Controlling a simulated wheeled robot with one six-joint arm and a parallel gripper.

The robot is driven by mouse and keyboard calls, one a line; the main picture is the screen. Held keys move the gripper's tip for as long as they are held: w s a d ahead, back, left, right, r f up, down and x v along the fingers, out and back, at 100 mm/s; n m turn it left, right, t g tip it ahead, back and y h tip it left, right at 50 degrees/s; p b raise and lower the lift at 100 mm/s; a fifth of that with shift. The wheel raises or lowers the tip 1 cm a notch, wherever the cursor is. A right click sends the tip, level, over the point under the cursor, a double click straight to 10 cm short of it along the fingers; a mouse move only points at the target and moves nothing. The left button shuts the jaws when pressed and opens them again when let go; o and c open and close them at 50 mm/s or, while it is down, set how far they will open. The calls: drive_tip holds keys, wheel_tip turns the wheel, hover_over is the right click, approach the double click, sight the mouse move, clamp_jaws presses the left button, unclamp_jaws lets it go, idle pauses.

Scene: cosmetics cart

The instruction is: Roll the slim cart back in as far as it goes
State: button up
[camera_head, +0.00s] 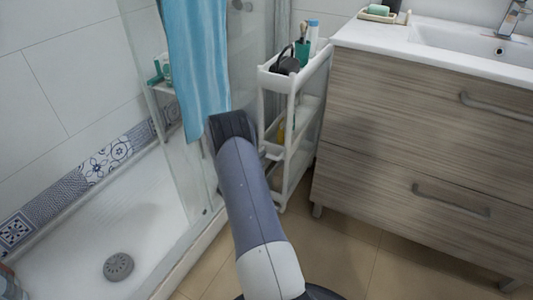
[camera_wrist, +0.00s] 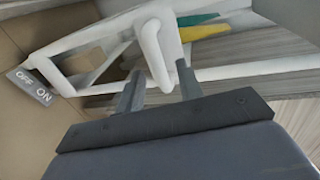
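The slim white cart (camera_head: 292,82) stands upright in the gap between the shower glass and the wood-fronted vanity. Its top tray holds a dark item, a green container and a white bottle. In the wrist view its white frame (camera_wrist: 235,72) and a looped white handle (camera_wrist: 152,50) show close up. My gripper (camera_wrist: 160,72) has a finger on either side of the handle, with a visible gap at the left finger. In the head view my arm covers part of the cart's near side, and my fingers cannot be made out clearly.
The vanity (camera_head: 420,150) with drawer handles stands right of the cart. The shower glass (camera_head: 245,70) and a blue towel (camera_head: 197,70) are at its left. A grey OFF/ON tag (camera_wrist: 32,85) shows low on the cart. Tan floor (camera_head: 350,255) lies open in front.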

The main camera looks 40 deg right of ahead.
sight(267, 156)
drive_tip(key=p+v, duration=0.1)
drive_tip(key=v, duration=0.4)
drive_tip(key=shift+f, duration=0.1)
drive_tip(key=shift+d, duration=0.15)
drive_tip(key=shift+b+x, duration=1.55)
drive_tip(key=shift+x, duration=3.15)
drive_tip(key=shift+f, duration=0.15)
